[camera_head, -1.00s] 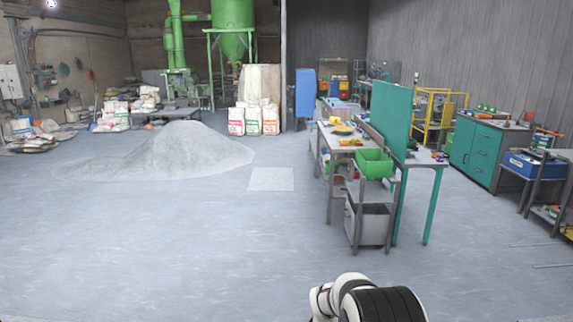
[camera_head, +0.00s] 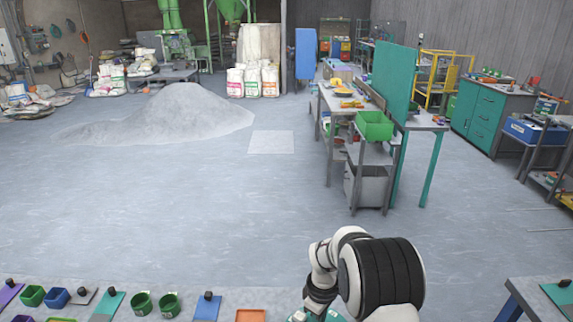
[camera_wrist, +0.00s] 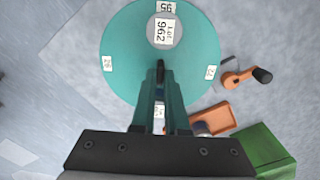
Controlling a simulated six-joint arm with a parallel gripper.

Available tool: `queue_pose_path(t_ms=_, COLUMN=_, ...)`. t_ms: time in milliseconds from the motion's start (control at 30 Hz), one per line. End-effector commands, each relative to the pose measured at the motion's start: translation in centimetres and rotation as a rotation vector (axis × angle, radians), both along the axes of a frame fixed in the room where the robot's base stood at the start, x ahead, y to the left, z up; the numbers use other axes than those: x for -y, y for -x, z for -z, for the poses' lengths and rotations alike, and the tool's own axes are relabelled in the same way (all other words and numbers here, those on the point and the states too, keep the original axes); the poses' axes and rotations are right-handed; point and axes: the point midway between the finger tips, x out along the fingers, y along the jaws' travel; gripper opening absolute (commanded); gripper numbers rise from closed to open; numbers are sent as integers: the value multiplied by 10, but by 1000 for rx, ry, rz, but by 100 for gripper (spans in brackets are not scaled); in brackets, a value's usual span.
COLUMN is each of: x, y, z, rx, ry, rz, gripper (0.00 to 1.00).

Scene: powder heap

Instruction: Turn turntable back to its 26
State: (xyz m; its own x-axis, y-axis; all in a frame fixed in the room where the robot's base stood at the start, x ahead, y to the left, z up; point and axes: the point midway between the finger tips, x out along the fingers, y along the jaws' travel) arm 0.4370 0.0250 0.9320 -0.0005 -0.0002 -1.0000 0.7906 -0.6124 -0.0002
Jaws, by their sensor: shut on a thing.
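A round teal turntable (camera_wrist: 125,60) lies below my gripper in the wrist view. A grey hub at its upper middle bears a white label (camera_wrist: 164,32) that reads 962. Smaller white number tags sit near its rim at the top, left (camera_wrist: 107,64) and right (camera_wrist: 210,72); the side ones are too small to read surely. My gripper (camera_wrist: 160,92) is over the near part of the disc, shut on a dark upright peg (camera_wrist: 160,70) of the turntable. The fingers hide part of the disc and a near tag. In the head view the gripper is mostly cut off at the bottom edge.
Right of the disc are an orange crank with a black knob (camera_wrist: 238,77), an orange tray (camera_wrist: 212,119) and a green box (camera_wrist: 262,150). In the head view, small bins and plates line the near bench (camera_head: 240,290). A powder heap (camera_head: 180,112) stands far off.

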Motion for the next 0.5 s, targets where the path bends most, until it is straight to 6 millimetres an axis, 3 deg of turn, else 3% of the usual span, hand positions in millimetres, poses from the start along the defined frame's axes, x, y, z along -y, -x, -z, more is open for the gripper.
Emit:
queue_pose_path(t_ms=233, x=0, y=-1, z=-1, rx=4, ry=0, rz=-359, gripper=0)
queue_pose_path(t_ms=500, x=0, y=-1, z=-1, rx=3, ry=0, rz=-437, gripper=0)
